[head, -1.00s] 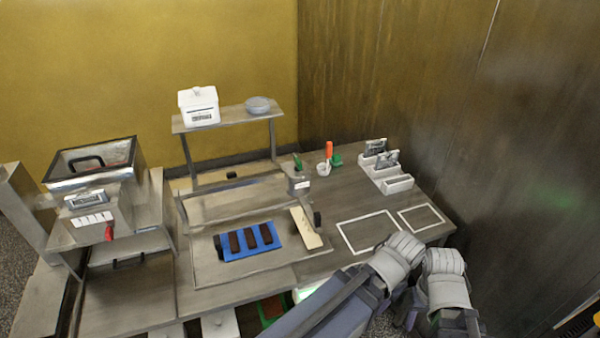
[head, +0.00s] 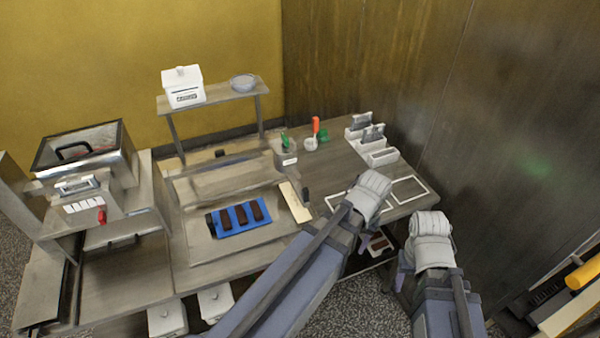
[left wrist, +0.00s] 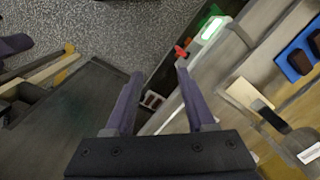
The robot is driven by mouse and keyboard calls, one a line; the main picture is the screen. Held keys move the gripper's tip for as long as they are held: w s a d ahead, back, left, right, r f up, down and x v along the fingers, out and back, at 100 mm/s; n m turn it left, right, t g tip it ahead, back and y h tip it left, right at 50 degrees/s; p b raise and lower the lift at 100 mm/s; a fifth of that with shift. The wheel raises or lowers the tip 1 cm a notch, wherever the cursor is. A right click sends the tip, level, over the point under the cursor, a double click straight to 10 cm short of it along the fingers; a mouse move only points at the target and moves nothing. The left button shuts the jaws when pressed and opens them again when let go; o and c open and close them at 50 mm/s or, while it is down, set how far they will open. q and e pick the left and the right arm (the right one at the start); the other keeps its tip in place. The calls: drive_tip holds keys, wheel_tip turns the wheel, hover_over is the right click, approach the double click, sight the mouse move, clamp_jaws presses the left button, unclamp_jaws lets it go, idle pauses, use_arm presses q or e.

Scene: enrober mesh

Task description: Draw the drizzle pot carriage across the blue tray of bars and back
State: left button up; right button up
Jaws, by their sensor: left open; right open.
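The blue tray (head: 227,230) lies on the bench with 3 dark bars on it. A grey pot (head: 286,158) with a label stands behind it to the right, and a cream strip (head: 293,203) with a dark knob lies beside the tray. I cannot tell exactly which parts form the carriage. My left gripper (left wrist: 158,75) is open and empty in the left wrist view; the tray (left wrist: 298,62) is at the upper right there, apart from the fingers. My right gripper (head: 425,245) is off the bench's front right, touching nothing I can see; its fingertips are mostly hidden.
A shelf (head: 215,98) at the back holds a white box (head: 183,88) and a bowl (head: 242,82). A machine (head: 85,165) stands at left. White bins (head: 372,135) and white outlined areas (head: 410,190) are at right. White containers (head: 166,318) sit below the bench.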

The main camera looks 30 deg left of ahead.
use_arm(q)
drive_tip(key=w+a+r+n+p, duration=0.3)
drive_tip(key=w+a+r+n, duration=0.2)
drive_tip(key=w+a, duration=0.25)
wheel_tip(320, 180, up, 3)
drive_tip(key=n+h+p, duration=0.1)
drive_tip(key=n+p, duration=0.2)
drive_tip(key=n, duration=0.2)
hover_over(305, 189)
use_arm(e)
wheel_tip(305, 189, up, 8)
use_arm(q)
wheel_tip(305, 189, down, 8)
drive_tip(key=b, duration=0.7)
drive_tip(key=shift+b, duration=0.35)
use_arm(e)
wheel_tip(305, 189, down, 8)
drive_tip(key=shift+r, duration=0.1)
use_arm(q)
clamp_jaws()
